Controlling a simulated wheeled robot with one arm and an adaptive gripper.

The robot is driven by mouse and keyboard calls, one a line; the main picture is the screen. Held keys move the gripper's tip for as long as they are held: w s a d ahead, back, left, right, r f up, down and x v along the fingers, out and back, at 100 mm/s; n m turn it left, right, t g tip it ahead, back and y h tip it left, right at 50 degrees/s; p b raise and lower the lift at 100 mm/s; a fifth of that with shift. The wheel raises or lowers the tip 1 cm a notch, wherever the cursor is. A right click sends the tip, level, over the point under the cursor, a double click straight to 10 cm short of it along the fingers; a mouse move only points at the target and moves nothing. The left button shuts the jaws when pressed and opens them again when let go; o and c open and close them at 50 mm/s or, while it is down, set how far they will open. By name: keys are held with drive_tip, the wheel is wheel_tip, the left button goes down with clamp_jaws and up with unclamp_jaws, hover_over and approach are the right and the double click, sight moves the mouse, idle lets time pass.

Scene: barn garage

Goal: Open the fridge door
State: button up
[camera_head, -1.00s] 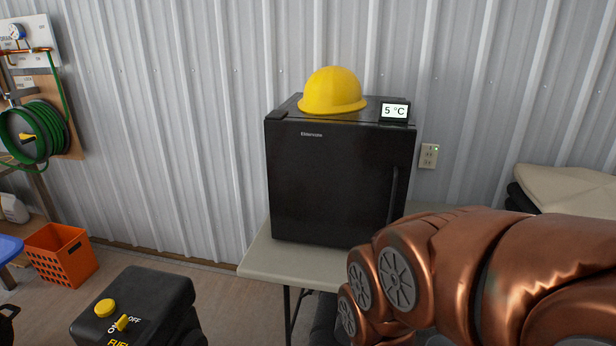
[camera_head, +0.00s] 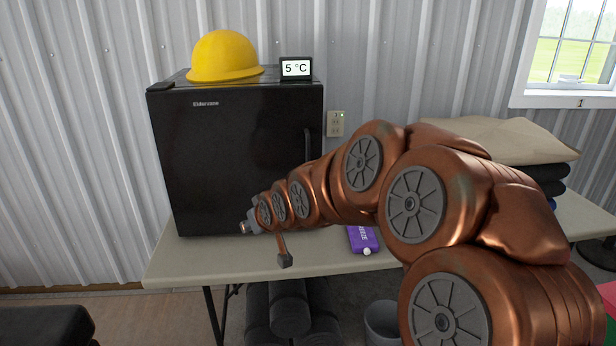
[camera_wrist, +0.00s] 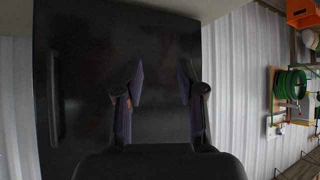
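The black mini fridge (camera_head: 225,145) stands on a table against the wall, its door shut. Its vertical dark handle (camera_head: 308,145) is near the door's right edge, with its lower end close to my arm. In the wrist view the fridge door (camera_wrist: 85,140) fills the middle, and the handle (camera_wrist: 55,100) appears at the left, outside my fingers. My gripper (camera_wrist: 160,72) is open, with two separated fingers and nothing between them. In the head view my gripper (camera_head: 248,224) is in front of the lower door, left of and below the handle; the exact gap is unclear.
A purple package (camera_head: 362,240) lies on the table (camera_head: 185,262), right of the fridge. Stacked sacks (camera_head: 490,140) are farther right. Dark rolls (camera_head: 290,310) are under the table.

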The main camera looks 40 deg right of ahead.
drive_tip(key=w+d+r+m+t+h+b, duration=0.1)
drive_tip(key=d+r+m+t+h+b, duration=0.15)
drive_tip(key=d, duration=0.85)
drive_tip(key=d+r+m+t+h+b, duration=0.1)
drive_tip(key=d+r+t+h+b, duration=0.2)
drive_tip(key=d, duration=0.7)
drive_tip(key=w+d+t, duration=0.1)
drive_tip(key=w+d, duration=0.2)
drive_tip(key=w, duration=0.4)
drive_tip(key=shift+d+f, duration=0.25)
drive_tip(key=shift+d, duration=0.1)
drive_tip(key=shift+n, duration=0.25)
drive_tip(key=shift+c, duration=0.3)
clamp_jaws()
drive_tip(key=shift+d, duration=0.1)
